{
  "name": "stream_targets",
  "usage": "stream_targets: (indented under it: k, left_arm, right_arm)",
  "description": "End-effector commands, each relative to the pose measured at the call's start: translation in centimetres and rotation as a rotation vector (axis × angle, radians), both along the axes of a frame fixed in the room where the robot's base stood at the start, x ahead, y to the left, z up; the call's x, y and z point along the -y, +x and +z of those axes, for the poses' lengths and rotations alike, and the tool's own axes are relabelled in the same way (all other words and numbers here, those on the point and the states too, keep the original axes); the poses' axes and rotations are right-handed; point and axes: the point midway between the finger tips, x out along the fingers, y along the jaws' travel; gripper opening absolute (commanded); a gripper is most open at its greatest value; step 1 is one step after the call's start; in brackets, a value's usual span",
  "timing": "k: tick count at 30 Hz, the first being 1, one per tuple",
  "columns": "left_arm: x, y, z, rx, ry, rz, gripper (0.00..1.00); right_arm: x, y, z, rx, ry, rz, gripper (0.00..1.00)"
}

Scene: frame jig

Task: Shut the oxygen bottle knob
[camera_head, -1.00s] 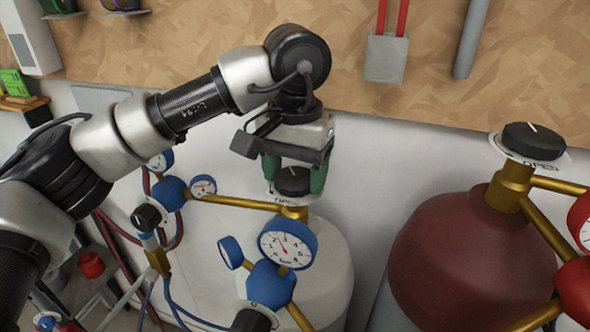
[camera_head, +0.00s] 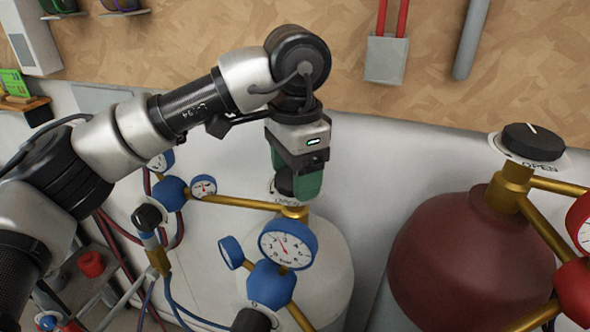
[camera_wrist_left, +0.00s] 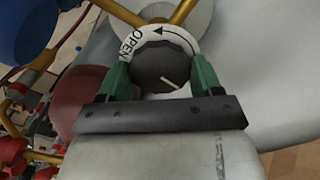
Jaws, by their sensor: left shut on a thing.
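The oxygen bottle is the white cylinder (camera_head: 322,268) with blue gauges in the head view. Its black knob (camera_head: 285,185) sits on top, partly hidden by my left gripper. In the left wrist view the knob (camera_wrist_left: 160,68) shows a white pointer line and is ringed by a white dial (camera_wrist_left: 136,42) marked OPEN with an arrow. My left gripper (camera_head: 297,182) has its green fingers on opposite sides of the knob and is shut on it; it also shows in the left wrist view (camera_wrist_left: 160,80). My right gripper is not in view.
A dark red bottle (camera_head: 470,255) with its own black OPEN knob (camera_head: 533,141) stands to the right. A blue pressure gauge (camera_head: 287,245) and brass pipes are close below my left gripper. Blue and red hoses hang at the left.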

Motion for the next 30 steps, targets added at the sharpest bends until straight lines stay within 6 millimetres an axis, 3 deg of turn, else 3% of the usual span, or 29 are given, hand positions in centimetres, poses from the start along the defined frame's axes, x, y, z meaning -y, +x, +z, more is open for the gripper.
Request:
stream_targets:
  k: [14, 15, 20, 30]
  left_arm:
    - [-0.01, 0.12, 0.40, 0.008, -0.006, -0.014, 0.41]
    - [-0.01, 0.12, 0.40, 0.008, -0.006, -0.014, 0.67]
    - [-0.02, 0.08, 0.28, 0.005, -0.004, -0.014, 0.91]
    - [0.02, 0.05, 0.55, 0.003, -0.002, -0.014, 0.91]
  right_arm:
    - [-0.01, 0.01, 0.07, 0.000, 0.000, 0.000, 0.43]
    - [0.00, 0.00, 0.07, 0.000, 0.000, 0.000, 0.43]
    - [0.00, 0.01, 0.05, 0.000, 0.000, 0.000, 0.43]
    - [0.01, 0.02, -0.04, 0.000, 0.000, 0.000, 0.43]
